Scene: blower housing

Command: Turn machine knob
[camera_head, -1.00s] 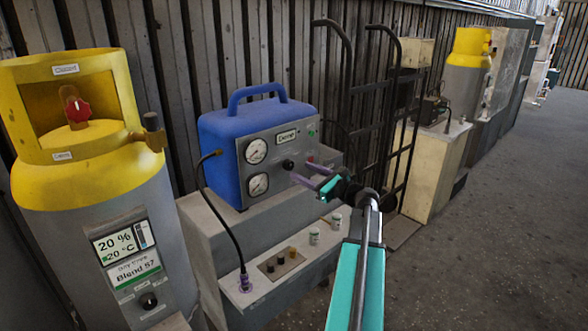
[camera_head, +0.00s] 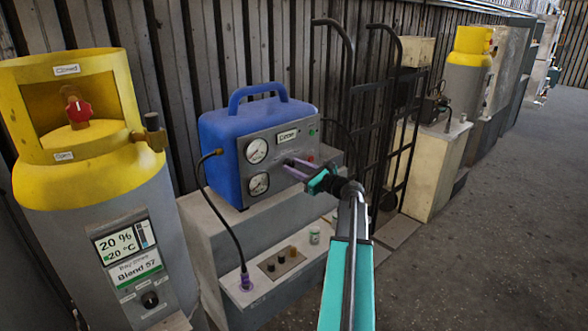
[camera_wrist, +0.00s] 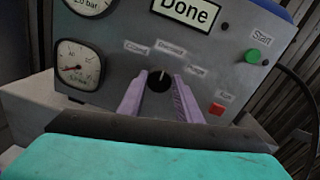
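The blue machine (camera_head: 220,150) has a grey front panel with two gauges and a display reading "Done". Its black knob (camera_wrist: 159,82) shows in the wrist view, with a light pointer mark upward toward the middle of the labels above it. My gripper (camera_wrist: 159,84) is open, with one purple finger on each side of the knob and a gap visible on both sides. I cannot tell how deep the knob sits between the fingers. In the head view my gripper (camera_head: 288,167) reaches the panel and covers the knob.
A green Start button (camera_wrist: 253,56) and a red button (camera_wrist: 217,109) are right of the knob. A yellow-topped cylinder (camera_head: 80,190) stands at left. A black hand truck (camera_head: 400,130) stands right of the machine. The floor at right is clear.

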